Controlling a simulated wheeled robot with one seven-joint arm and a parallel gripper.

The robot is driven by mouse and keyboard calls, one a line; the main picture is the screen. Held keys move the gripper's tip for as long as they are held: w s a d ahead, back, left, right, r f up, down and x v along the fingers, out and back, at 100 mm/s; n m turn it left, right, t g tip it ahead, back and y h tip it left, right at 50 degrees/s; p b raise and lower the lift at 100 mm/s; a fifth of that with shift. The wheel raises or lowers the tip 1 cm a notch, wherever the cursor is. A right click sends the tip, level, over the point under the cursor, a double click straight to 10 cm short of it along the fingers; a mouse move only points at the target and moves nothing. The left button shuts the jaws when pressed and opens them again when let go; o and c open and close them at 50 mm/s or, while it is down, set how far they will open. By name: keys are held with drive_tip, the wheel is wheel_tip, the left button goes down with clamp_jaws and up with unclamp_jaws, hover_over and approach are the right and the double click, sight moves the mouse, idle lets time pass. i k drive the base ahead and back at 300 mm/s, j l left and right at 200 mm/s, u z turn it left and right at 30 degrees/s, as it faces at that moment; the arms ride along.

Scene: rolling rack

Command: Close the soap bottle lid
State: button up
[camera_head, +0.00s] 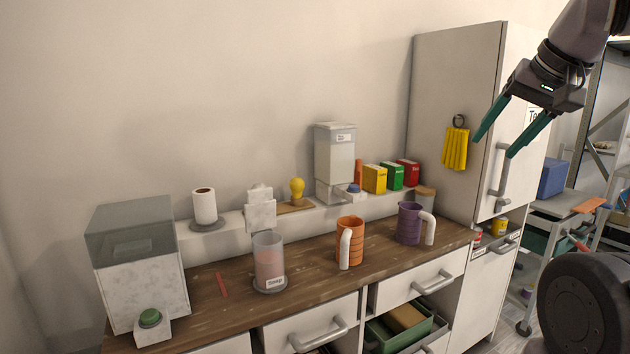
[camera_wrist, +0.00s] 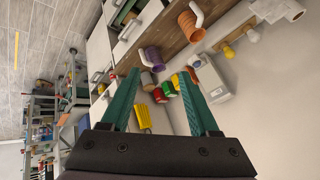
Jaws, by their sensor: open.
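A clear cylindrical container (camera_head: 268,258) with pinkish contents and a small white label stands on the wooden counter. My gripper (camera_head: 494,148) is open and empty, raised at the upper right in front of the tall cabinet, far from that container. In the wrist view, my gripper (camera_wrist: 159,74) has its two green fingers spread with nothing between them. I cannot make out the container in the wrist view.
An orange mug (camera_head: 352,243) and a purple mug (camera_head: 409,224) stand right of the container. A grey-topped box (camera_head: 140,282) with a green button stands left. A clear dispenser (camera_head: 335,155) stands on the back ledge. The tall cabinet (camera_head: 455,75) bounds the counter's right end.

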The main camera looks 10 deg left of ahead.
sight(260, 210)
drive_tip(key=i+j+u, duration=0.1)
drive_tip(key=j+u, duration=0.15)
drive_tip(key=u, duration=0.15)
drive_tip(key=i+j+u, duration=0.15)
drive_tip(key=u, duration=0.2)
drive_tip(key=i+j+u, duration=0.2)
drive_tip(key=u, duration=0.2)
drive_tip(key=j, duration=0.1)
